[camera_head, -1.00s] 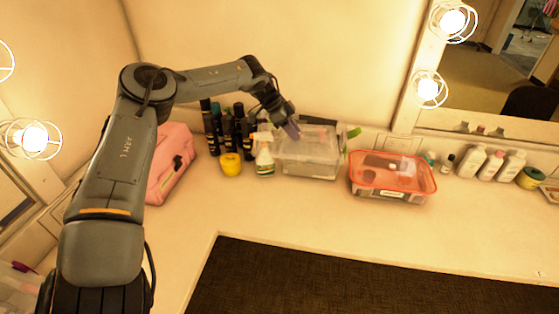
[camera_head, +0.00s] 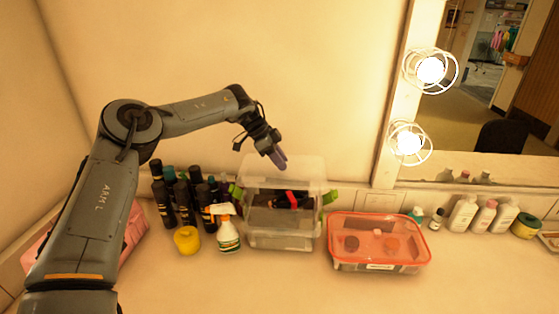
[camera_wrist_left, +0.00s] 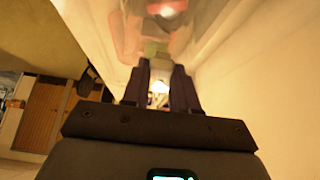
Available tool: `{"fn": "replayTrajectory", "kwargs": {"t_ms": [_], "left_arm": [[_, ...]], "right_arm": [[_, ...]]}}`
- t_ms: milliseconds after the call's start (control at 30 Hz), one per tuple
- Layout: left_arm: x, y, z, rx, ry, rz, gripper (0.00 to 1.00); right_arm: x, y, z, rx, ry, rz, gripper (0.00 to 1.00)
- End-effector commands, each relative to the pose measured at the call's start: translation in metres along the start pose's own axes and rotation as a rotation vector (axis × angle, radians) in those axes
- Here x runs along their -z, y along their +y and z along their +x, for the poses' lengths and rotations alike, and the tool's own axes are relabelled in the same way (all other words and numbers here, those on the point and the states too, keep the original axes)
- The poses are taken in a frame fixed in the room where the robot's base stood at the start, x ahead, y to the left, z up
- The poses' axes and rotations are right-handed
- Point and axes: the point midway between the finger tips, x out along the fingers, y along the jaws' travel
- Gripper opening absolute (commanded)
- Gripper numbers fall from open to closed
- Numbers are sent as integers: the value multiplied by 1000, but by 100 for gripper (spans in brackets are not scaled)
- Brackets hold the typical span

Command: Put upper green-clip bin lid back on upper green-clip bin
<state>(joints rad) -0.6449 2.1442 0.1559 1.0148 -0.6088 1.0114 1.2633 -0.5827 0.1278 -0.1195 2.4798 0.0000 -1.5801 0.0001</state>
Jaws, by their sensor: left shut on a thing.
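The clear green-clip bin (camera_head: 284,236) stands on the counter against the wall, with dark and red items showing through it. Green clips (camera_head: 331,197) show at its left and right upper sides. A pale see-through panel, seemingly the lid (camera_head: 311,170), shows at the bin's top and back; its exact edges, and whether it touches the bin, are hard to tell. My left gripper (camera_head: 281,162) points down over the bin's top, shut on what looks like this lid. In the left wrist view its fingers (camera_wrist_left: 160,80) reach toward blurred see-through plastic. My right gripper is not in view.
A red-lidded clear box (camera_head: 380,240) stands close to the bin's right. A spray bottle (camera_head: 228,234), a yellow jar (camera_head: 187,240) and several dark bottles (camera_head: 183,198) crowd its left. White bottles (camera_head: 484,216) stand farther right. The front counter is clear.

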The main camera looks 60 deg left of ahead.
Motion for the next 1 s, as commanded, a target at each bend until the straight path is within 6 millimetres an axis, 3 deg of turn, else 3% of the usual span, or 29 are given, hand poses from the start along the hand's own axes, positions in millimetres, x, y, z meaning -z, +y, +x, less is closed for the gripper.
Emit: {"fn": "replayTrajectory", "kwargs": {"t_ms": [1000], "left_arm": [[-40,0,61,-1,0,-1,0]], "right_arm": [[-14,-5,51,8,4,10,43]]}}
